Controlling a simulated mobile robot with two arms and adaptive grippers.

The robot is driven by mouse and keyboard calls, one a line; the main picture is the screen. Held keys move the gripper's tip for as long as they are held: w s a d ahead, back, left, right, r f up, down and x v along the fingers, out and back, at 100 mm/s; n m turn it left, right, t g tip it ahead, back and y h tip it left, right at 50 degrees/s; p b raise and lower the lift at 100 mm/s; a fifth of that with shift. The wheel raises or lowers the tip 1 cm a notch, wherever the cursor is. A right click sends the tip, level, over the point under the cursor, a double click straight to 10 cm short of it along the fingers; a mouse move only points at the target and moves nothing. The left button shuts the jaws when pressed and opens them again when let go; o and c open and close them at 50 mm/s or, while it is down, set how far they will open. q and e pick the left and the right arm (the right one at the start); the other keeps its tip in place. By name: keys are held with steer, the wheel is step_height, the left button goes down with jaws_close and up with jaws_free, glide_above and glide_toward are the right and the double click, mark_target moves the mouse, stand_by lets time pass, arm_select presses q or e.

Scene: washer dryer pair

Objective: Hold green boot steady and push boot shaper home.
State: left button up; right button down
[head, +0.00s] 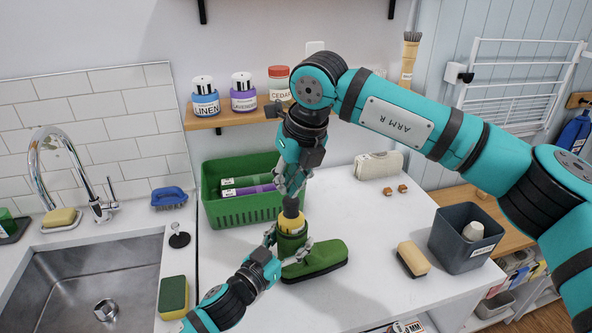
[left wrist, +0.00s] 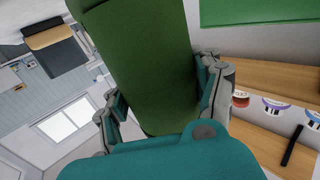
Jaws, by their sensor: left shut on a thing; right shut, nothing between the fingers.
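The green boot (head: 318,260) stands upright on the white worktop, toe to the right. The yellow boot shaper (head: 292,224) sits in the top of its shaft, with its upper part showing above the rim and a dark knob on top. My left gripper (head: 287,247) is shut around the boot's shaft; in the left wrist view the green shaft (left wrist: 150,70) fills the space between the fingers. My right gripper (head: 291,192) points down, shut and empty, directly above the dark knob. I cannot tell whether it touches the knob. The shaper's lower part is hidden inside the boot.
A green basket (head: 232,213) with green and purple-banded tubes stands behind the boot. A brush (head: 412,259) and a dark grey bin (head: 464,250) are at right. The sink (head: 95,285) is at left.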

mark_target(291, 200)
steer(key=shift+m+t+h, duration=0.3)
steer(key=shift+m+h, duration=0.3)
steer(key=f, duration=0.1)
steer(key=w+f, duration=0.2)
steer(key=shift+w+d+f, duration=0.2)
steer(key=shift+d+f, duration=0.15)
arm_select(q)
steer(key=shift+d+r, duration=0.1)
steer(key=shift+d, duration=0.05)
arm_select(e)
steer(key=shift+f, duration=0.4)
arm_select(q)
steer(key=shift+s+r, duration=0.1)
arm_select(e)
steer(key=shift+f, duration=0.2)
steer(key=shift+a, duration=0.1)
